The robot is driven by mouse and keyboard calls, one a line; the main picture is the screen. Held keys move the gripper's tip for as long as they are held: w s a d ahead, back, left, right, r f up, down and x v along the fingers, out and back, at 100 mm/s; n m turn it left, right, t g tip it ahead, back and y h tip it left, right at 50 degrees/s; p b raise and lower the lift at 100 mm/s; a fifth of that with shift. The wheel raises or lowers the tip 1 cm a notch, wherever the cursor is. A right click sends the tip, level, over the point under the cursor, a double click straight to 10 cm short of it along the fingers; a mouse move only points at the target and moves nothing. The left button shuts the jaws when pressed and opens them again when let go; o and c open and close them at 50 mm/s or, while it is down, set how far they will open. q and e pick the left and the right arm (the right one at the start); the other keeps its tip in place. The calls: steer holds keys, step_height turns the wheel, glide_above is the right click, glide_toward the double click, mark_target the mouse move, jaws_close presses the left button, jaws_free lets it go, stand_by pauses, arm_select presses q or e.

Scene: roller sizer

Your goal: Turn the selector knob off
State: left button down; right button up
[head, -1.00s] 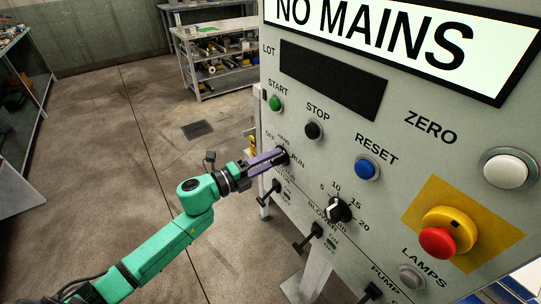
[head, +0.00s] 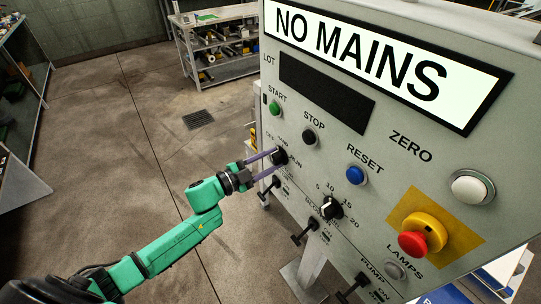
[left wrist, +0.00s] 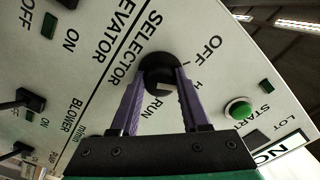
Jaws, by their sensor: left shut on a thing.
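The selector knob (head: 280,157) is a round black knob on the grey panel, below the green START button. In the left wrist view the knob (left wrist: 155,68) sits among the labels OFF, one starting with H, and RUN. A pale patch shows on its lower part, but I cannot tell for sure which label it points to. My left gripper (head: 272,160) has its two purple fingers on either side of the knob, shut on it. In the left wrist view the gripper (left wrist: 157,80) partly hides the knob's sides. My right gripper is not in view.
The panel also has a STOP button (head: 309,136), a blue RESET button (head: 355,175), a blower dial (head: 332,208), a red emergency stop (head: 413,244) and black toggle levers (head: 305,231) below the knob. Open floor lies left of the panel.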

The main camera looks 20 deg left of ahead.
arm_select(q)
steer(key=n+p, duration=0.1)
steer(key=n, duration=0.2)
steer(key=shift+n+p, duration=0.3)
steer(key=shift+p, duration=0.1)
steer(key=shift+d+f+n+p, duration=0.1)
steer(key=shift+n+p, duration=0.45)
steer(key=shift+n, duration=0.85)
steer(key=shift+s, duration=0.1)
steer(key=shift+c, duration=1.9)
jaws_free()
steer(key=b+v, duration=0.2)
steer(key=v, duration=1.2)
steer(key=shift+s, duration=0.25)
steer(key=shift+a+f, duration=0.1)
steer(key=shift+a, duration=0.15)
